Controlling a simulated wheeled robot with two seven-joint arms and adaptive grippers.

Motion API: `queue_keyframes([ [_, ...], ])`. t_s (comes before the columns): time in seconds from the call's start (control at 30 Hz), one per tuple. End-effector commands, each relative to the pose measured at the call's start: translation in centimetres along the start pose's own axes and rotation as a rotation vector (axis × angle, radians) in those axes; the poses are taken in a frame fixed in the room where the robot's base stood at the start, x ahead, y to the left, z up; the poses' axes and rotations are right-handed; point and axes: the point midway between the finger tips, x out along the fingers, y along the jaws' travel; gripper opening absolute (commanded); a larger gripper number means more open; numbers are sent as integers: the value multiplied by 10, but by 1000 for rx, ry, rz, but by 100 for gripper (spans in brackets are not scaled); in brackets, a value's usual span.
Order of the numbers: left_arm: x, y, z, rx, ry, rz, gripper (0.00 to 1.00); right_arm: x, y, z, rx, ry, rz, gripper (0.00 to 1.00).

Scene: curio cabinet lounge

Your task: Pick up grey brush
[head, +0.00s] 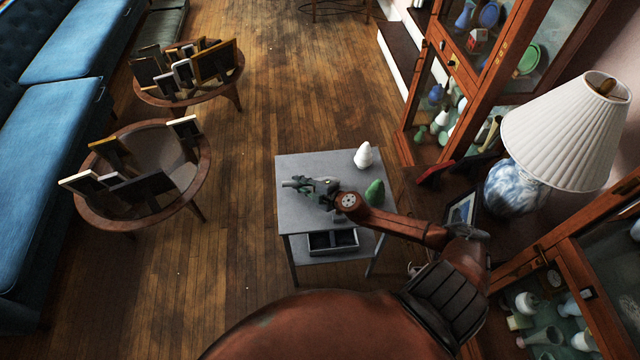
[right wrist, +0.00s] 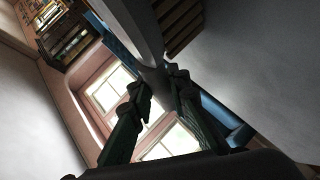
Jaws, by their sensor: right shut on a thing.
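My right gripper (head: 312,187) is over the left half of the grey side table's top (head: 310,165). In the right wrist view its two dark green fingers (right wrist: 162,88) close on a long grey thing, which I take to be the grey brush (right wrist: 140,32). The brush runs up and away from the fingertips there. In the head view only a small grey bit of it (head: 292,183) shows at the fingertips. I cannot tell whether it touches the table. My left gripper is out of view.
A white pear-shaped ornament (head: 364,157) and a green one (head: 375,193) stand on the table, close to my right arm. A dark divided tray (head: 333,241) is on the lower shelf. A lamp (head: 565,130) and glass cabinets are at right. Round tables with frames (head: 140,165) stand left.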

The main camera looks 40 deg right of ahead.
Motion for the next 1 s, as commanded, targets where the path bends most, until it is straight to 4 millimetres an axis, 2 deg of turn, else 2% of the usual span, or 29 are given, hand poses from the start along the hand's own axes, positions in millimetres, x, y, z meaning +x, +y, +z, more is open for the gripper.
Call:
queue_keyframes([
  [0.43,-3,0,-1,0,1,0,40,-2,5,-2,-1,1,2,0],
  [0.67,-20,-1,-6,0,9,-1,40,-13,30,-14,-5,2,3,0],
  [0.97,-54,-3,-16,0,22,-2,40,-78,54,-65,-2,3,-1,0],
  [1.0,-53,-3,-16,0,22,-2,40,-87,47,-71,1,3,-2,0],
])
